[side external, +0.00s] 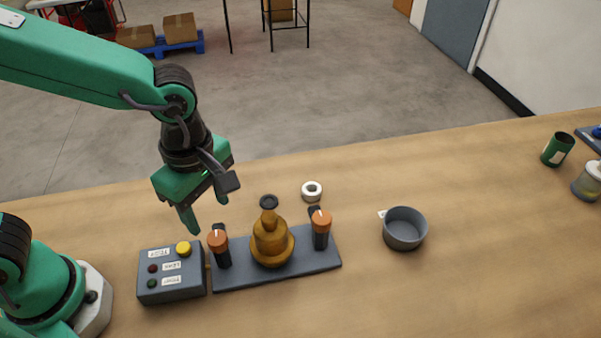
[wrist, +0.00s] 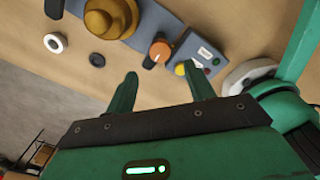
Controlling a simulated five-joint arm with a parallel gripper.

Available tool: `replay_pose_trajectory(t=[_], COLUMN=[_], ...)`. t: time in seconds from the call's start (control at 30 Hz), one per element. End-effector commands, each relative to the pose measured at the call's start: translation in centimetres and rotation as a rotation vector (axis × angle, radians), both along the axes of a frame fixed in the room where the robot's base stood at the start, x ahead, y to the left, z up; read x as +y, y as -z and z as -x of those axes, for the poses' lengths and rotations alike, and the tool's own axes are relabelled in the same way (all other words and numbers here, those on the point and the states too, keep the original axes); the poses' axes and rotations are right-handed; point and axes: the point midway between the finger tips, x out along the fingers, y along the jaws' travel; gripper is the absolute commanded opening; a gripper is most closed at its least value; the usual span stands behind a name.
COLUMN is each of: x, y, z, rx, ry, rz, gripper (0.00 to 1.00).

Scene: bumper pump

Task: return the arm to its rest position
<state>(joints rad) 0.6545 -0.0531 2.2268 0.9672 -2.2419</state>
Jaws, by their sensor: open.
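My green gripper (side external: 206,215) hangs in the air above the back left of the bench, over the control box side of the pump. Its two fingers are apart with nothing between them, which also shows in the wrist view (wrist: 162,92). The brass pump (side external: 271,243) stands upright on a dark grey plate (side external: 290,276), between two orange-topped posts, left (side external: 218,241) and right (side external: 321,221). The grey control box (side external: 171,276) with a yellow button (side external: 183,248) sits left of the plate, below my gripper.
A black ring (side external: 268,202) and a white ring (side external: 312,191) lie behind the pump. A grey round bowl (side external: 404,229) stands to the right. A green cup (side external: 557,149) and a jar (side external: 589,181) stand at the far right. The bench between bowl and cup is clear.

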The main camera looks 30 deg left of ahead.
Motion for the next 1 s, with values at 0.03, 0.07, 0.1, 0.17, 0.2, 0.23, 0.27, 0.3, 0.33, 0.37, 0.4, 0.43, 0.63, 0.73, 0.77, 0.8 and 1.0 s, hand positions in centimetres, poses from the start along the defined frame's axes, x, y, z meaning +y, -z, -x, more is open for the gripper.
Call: replay_pose_trajectory(t=[0.03, 0.07, 0.1, 0.17, 0.2, 0.23, 0.27, 0.3, 0.33, 0.37, 0.4, 0.43, 0.63, 0.73, 0.77, 0.8, 1.0], x=[0.0, 0.0, 0.0, 0.1, 0.2, 0.3, 0.4, 0.6, 0.7, 0.9, 1.3, 1.5, 3.8, 5.1, 5.5, 6.0, 8.5], y=[0.0, 0.0, 0.0, 0.0, -0.1, -0.1, -0.2, -0.3, -0.5, -0.6, -0.8, -1.0, -2.3, -3.0, -3.3, -3.5, -4.8], z=[0.0, 0.0, 0.0, 0.0, -0.1, -0.1, -0.1, -0.2, -0.2, -0.3, -0.4, -0.5, -0.9, -1.1, -1.1, -1.2, -1.2], rx=[0.0, 0.0, 0.0, -0.002, -0.003, -0.005, -0.007, -0.011, -0.015, -0.019, -0.025, -0.031, -0.085, -0.118, -0.128, -0.141, -0.209], ry=[0.0, 0.0, 0.001, 0.005, 0.011, 0.017, 0.024, 0.039, 0.051, 0.066, 0.088, 0.107, 0.277, 0.375, 0.404, 0.444, 0.637], rz=[0.0, 0.0, 0.0, 0.001, 0.002, 0.004, 0.005, 0.008, 0.011, 0.013, 0.017, 0.019, 0.035, 0.037, 0.036, 0.034, 0.012], gripper=[0.53, 0.53, 0.53, 0.53, 0.53, 0.53, 0.53, 0.53, 0.53, 0.53, 0.53, 0.53, 0.53, 0.53, 0.53, 0.53, 0.53])
